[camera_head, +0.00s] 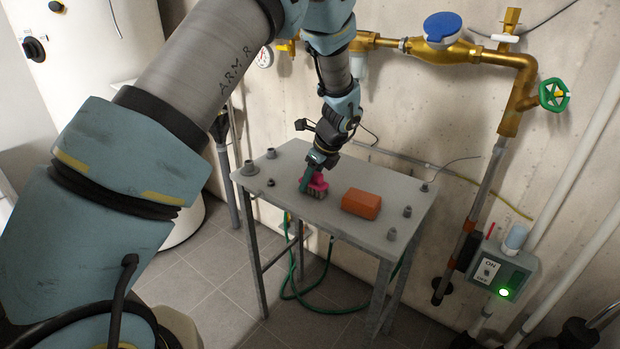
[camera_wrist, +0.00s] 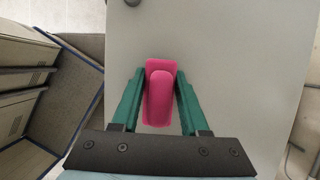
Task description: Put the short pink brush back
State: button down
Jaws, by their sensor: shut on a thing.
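A short pink brush (camera_head: 319,184) with grey bristles is at the grey table (camera_head: 380,232), left of its middle. In the wrist view the pink brush (camera_wrist: 158,92) shows from above, its raised handle between the fingers. My gripper (camera_head: 311,181) points down and is shut on the brush. In the wrist view my gripper's green fingers (camera_wrist: 159,100) stand on either side of the handle. I cannot tell whether the bristles touch the tabletop.
An orange-brown block (camera_head: 361,203) lies on the table to the right of the brush. Several small grey fittings stand near the table's edges. A control box (camera_head: 503,271) with a green light and brass pipes (camera_head: 440,50) are on the wall behind. A green hose (camera_head: 325,300) hangs below.

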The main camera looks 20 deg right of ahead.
jog(key=shift+f, duration=0.2)
jog(key=shift+c, duration=2.1)
grip_release()
